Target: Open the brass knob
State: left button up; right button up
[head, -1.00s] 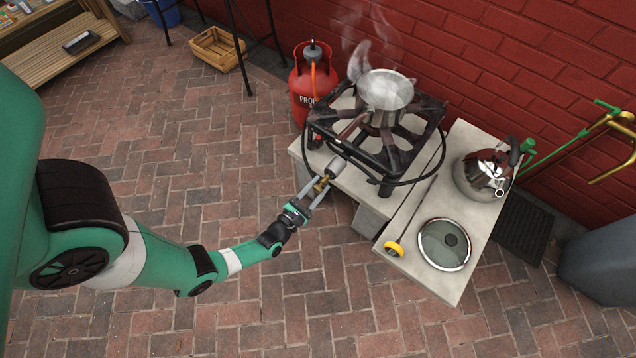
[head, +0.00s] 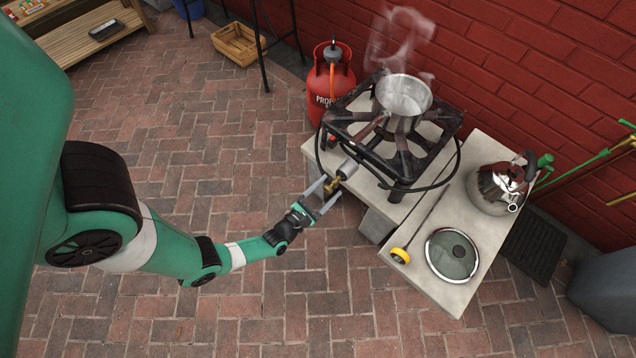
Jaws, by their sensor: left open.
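The brass knob (head: 333,187) sits at the front of the black gas burner (head: 398,160), at the end of its metal pipe. My left gripper (head: 326,193) is open, with its two grey fingers on either side of the brass knob. Whether the fingers touch it is too small to tell. A steaming metal saucepan (head: 403,98) stands on the burner. My right gripper is not in view.
A red propane bottle (head: 331,84) stands behind the burner. The concrete bench (head: 415,262) also carries a steel kettle (head: 495,190), a glass lid (head: 452,256) and a yellow round tool end (head: 400,255). Open brick paving lies left of the bench.

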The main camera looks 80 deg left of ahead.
pick_arm(q)
jog(key=p+v, duration=0.2)
jog(key=v, duration=0.9)
dwell(0.3)
